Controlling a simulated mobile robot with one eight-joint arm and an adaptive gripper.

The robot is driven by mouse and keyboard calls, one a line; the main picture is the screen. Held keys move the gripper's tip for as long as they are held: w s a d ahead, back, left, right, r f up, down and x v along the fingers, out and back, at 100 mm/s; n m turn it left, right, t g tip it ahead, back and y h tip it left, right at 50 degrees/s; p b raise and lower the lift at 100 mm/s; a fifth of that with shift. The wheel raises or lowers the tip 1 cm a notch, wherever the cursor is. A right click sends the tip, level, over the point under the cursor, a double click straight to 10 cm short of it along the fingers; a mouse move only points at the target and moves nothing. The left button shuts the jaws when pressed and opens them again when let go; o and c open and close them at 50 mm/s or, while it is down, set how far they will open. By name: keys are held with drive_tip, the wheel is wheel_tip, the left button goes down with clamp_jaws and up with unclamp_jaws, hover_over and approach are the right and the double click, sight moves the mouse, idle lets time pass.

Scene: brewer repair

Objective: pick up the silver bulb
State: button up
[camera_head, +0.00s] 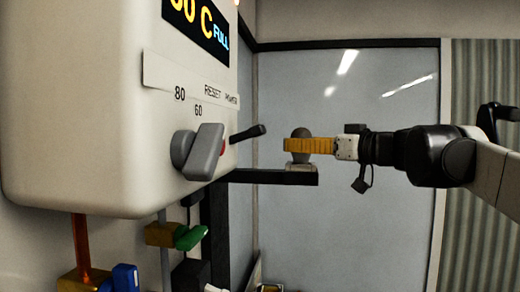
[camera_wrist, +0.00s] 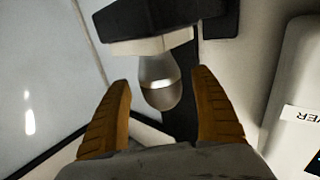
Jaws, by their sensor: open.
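The silver bulb (camera_head: 301,132) stands upright on a small stand at the end of a dark shelf in the head view, its middle hidden behind my orange finger. My gripper (camera_head: 287,145) reaches in level from the right at the bulb's height. In the wrist view my gripper (camera_wrist: 162,82) is open, with a gap on each side of the bulb.
The dark shelf (camera_head: 265,177) juts out beside the white brewer (camera_head: 100,100), which has a grey knob (camera_head: 203,152) and a black lever (camera_head: 248,133). Green (camera_head: 190,237) and blue (camera_head: 122,278) valve handles sit below. Free room lies right of the shelf, before a grey panel (camera_head: 390,120).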

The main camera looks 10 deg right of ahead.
drive_tip(key=shift+w+a, duration=0.2)
drive_tip(key=shift+w, duration=0.1)
drive_tip(key=shift+s, duration=0.2)
drive_tip(key=shift+c, duration=0.5)
drive_tip(key=c, duration=1.2)
